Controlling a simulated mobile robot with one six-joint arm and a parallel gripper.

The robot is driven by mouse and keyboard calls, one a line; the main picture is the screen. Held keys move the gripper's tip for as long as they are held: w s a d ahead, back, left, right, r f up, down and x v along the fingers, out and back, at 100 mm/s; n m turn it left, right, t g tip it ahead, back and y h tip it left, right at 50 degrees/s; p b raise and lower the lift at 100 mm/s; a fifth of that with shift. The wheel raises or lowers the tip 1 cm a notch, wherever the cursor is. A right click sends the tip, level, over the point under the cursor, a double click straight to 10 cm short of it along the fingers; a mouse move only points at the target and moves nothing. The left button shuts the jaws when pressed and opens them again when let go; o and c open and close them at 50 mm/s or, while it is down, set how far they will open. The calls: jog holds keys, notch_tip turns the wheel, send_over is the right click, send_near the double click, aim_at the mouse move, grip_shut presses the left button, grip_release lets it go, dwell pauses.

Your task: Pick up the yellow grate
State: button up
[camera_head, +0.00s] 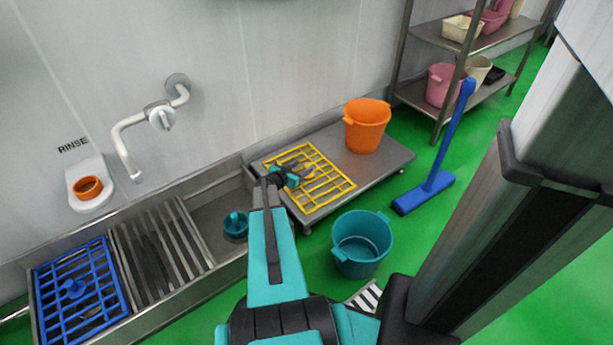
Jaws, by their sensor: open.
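The yellow grate (331,187) lies flat on a low steel platform (378,162), near the platform's left end. My gripper (300,169) is open above the left part of the grate and hides some of its bars. Whether the fingers touch the grate or hover over it, I cannot tell. My teal arm reaches up to it from the bottom of the view.
An orange bucket (366,126) stands on the platform behind the grate. A teal bucket (361,244) and a blue brush (424,193) stand on the green floor. The steel sink trough (210,205) at left holds a blue grate (77,287) and a small teal cup (235,226).

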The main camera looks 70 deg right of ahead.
aim_at(307, 165)
jog(key=x, duration=0.1)
jog(key=b+x, duration=0.1)
jog(key=x, duration=0.1)
jog(key=shift+s+d+f, duration=0.15)
jog(key=shift+f, duration=0.2)
jog(key=shift+x, duration=0.8)
jog(key=shift+r, duration=0.1)
jog(key=shift+c, duration=0.4)
grip_shut()
jog(key=shift+r, duration=0.1)
